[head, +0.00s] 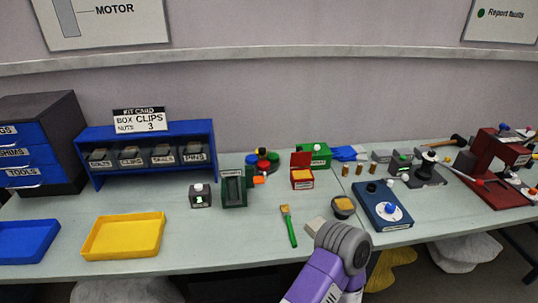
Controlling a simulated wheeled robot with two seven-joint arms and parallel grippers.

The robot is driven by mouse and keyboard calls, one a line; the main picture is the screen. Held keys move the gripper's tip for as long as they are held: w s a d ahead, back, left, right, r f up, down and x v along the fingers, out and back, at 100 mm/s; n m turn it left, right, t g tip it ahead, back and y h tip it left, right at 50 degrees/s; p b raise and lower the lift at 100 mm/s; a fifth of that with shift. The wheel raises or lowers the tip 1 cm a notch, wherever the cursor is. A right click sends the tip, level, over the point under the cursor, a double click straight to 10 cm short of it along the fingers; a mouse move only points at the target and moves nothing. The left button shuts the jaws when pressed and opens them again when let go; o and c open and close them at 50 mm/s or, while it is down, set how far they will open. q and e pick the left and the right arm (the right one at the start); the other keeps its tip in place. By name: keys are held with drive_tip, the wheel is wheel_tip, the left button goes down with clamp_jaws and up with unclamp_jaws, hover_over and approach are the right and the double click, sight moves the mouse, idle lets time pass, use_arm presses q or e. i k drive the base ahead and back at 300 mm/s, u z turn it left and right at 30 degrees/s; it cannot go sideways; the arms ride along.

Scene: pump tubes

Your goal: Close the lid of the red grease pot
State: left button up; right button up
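The red grease pot (302,180) stands near the middle of the table. It is a small red box with yellow grease showing inside. Its red lid (301,159) stands open and upright at the back edge of the pot. A purple and grey arm of mine comes in from the bottom, in front of and below the pot, well apart from it. I see no other arm or gripper.
A green brush (289,227) lies in front of the pot. A dark green holder (234,190) is to its left, a green box (315,154) is behind it. A dark round cup (343,208) and a blue device (382,207) stand to the right. A yellow tray (124,255) is at left.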

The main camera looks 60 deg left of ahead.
sight(300, 158)
drive_tip(key=k, duration=0.2)
drive_tip(key=u, duration=0.9)
